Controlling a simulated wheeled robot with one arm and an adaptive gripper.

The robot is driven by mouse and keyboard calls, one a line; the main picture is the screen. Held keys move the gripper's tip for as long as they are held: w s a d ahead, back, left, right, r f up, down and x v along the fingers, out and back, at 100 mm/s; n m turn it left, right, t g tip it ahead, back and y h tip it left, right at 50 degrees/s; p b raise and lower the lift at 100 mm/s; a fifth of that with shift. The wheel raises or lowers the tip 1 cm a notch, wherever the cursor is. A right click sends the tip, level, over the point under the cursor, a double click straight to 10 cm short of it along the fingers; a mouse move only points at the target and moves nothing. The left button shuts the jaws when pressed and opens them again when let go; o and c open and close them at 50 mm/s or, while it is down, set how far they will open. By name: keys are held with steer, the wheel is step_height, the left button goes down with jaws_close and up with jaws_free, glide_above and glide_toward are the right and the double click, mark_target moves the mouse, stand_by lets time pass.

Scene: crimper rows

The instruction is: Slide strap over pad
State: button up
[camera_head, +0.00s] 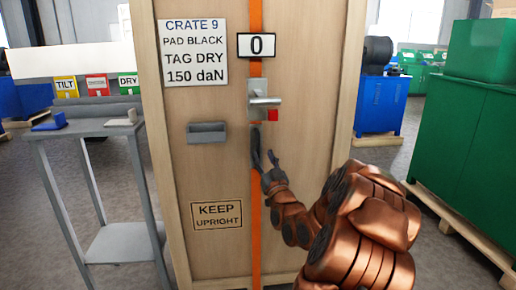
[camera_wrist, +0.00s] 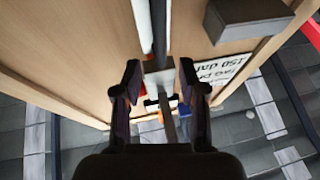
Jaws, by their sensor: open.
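The orange strap (camera_head: 256,200) runs vertically down the front of the wooden crate (camera_head: 215,165). A grey metal ratchet (camera_head: 262,100) with a small red part sits on it, below a white plate reading 0. My gripper (camera_head: 264,157) is just below the ratchet, in front of the strap. In the wrist view my gripper (camera_wrist: 161,88) is open, with the grey metal piece (camera_wrist: 162,88) showing between its fingers; contact cannot be told. A blue block (camera_head: 50,122) and a pale grey block (camera_head: 121,119) lie on the side stand. I cannot make out a black pad.
The crate label (camera_head: 193,52) reads crate 9, pad black, tag dry, 150 daN. A grey box (camera_head: 207,133) juts from the crate front. The grey stand (camera_head: 88,130) is at left, below tilt and dry tags. A green container (camera_head: 470,130) stands at right.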

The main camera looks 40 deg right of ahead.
mark_target(259, 146)
steer(key=x, duration=0.5)
steer(key=shift+w+f, duration=0.1)
steer(key=shift+x, duration=0.75)
steer(key=shift+c, duration=0.2)
jaws_close()
